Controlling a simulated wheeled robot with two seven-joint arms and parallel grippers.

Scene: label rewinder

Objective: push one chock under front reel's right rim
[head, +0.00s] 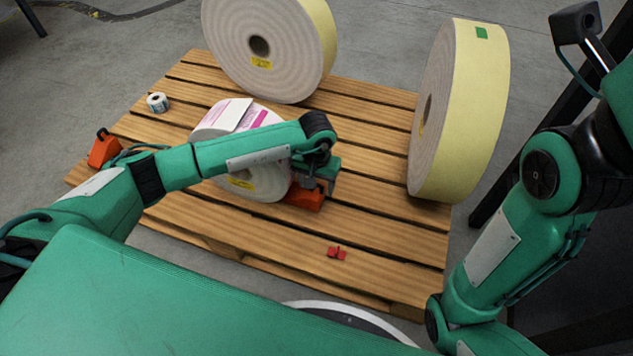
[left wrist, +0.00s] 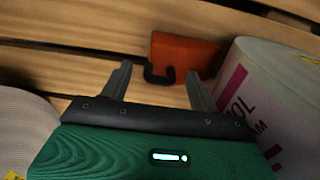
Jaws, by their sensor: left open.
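The front reel (head: 262,186) lies on its rim on the pallet, white with pink print; it also shows at the right of the left wrist view (left wrist: 275,95). An orange chock (head: 304,199) sits on the slats close by the reel's right side, partly hidden by my gripper. In the left wrist view the chock (left wrist: 185,50) shows a black handle facing my fingers; I cannot tell whether it touches the reel. My left gripper (head: 320,184) is open, its fingers either side of the handle. A second orange chock (head: 103,152) stands at the pallet's left edge. My right gripper is out of view.
Two big pale yellow-edged reels, one behind (head: 265,45) and one at right (head: 465,110), stand on the wooden pallet (head: 380,235). A small label roll (head: 157,102) is at left. The front right slats are otherwise clear.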

